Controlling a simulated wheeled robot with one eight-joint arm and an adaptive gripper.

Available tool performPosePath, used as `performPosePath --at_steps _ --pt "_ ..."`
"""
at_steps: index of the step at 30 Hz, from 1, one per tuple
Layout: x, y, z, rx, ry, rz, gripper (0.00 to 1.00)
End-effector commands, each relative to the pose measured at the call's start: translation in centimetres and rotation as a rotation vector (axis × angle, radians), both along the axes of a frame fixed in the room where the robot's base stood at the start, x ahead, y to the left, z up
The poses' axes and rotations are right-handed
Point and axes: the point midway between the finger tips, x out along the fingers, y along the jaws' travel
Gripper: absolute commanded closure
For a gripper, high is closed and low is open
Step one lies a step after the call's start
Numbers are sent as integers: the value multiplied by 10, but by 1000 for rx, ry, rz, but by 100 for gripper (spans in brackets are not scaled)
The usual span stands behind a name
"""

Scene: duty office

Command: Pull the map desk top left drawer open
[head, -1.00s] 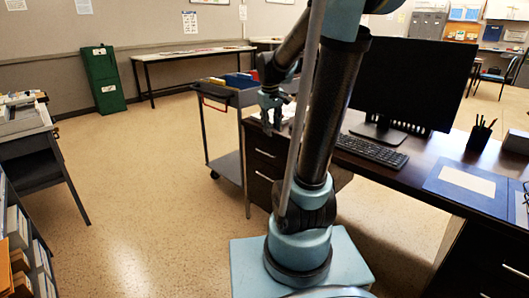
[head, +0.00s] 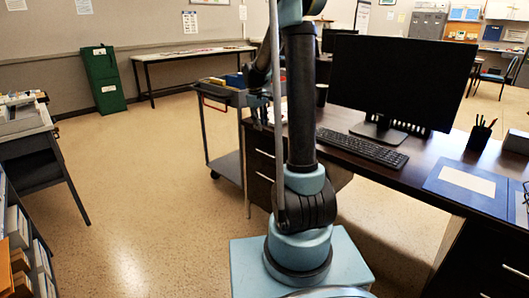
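The map desk (head: 440,160) is a dark wood-topped desk on the right. Its left drawer stack is partly hidden behind my arm. The top left drawer (head: 257,139) has a dark front with a pale handle and looks shut. A lower drawer front (head: 257,178) shows under it. My gripper (head: 260,112) is small and partly hidden by my arm, near the desk's left end, just above the top drawer front. I cannot tell whether it touches the drawer or whether its fingers are open.
A grey cart (head: 228,165) with bins stands behind the desk's left end. A monitor (head: 390,82), keyboard (head: 360,148), pen cup (head: 479,138) and blue folder (head: 467,185) are on the desk. The floor (head: 150,200) to the left is open, up to a side table (head: 35,150).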

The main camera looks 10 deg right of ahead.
Motion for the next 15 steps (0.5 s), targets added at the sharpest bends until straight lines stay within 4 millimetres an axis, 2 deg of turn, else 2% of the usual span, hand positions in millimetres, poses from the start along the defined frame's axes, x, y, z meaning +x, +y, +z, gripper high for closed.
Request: performPosePath --at_steps 15 --pt "10 -14 -85 0 0 -1 71"
